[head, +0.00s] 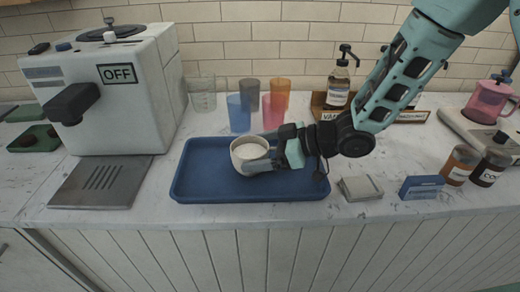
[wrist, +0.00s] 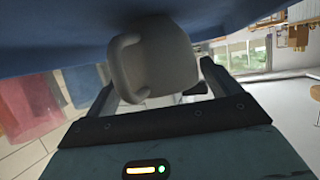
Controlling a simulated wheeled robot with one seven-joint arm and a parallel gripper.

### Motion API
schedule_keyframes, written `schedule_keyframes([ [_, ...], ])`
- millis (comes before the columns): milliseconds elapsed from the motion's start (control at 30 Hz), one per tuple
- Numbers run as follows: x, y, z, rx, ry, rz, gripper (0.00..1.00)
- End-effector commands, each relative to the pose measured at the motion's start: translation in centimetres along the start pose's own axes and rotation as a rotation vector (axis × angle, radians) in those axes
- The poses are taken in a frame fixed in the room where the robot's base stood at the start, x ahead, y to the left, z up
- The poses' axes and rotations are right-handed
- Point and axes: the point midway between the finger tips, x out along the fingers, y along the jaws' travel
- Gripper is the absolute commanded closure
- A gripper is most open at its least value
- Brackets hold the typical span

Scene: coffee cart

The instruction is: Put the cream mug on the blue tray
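The cream mug (head: 242,145) is upright over the middle of the blue tray (head: 197,184), with its pale round opening facing up. I cannot tell whether its base touches the tray. My gripper (head: 264,151) comes in from the right with one finger on each side of the mug, and it looks shut on it. In the wrist view the mug (wrist: 160,55) sits between the fingers of my gripper (wrist: 165,85), its handle to the left. The tray's blue surface (wrist: 60,35) fills the top of that view. The mug's far side is hidden.
A coffee machine (head: 120,95) stands left of the tray. Several colored cups, including a blue one (head: 238,114), stand behind it. The tray's left part is bare.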

Motion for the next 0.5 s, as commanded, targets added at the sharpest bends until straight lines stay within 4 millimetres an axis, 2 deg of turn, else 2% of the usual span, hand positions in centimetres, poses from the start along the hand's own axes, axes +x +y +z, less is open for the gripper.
schedule_keyframes([
  [333,-0.3,0.0,-0.5,0.000,0.000,0.000,0.00],
  [500,-3.0,0.1,-0.8,0.005,-0.003,0.004,0.00],
])
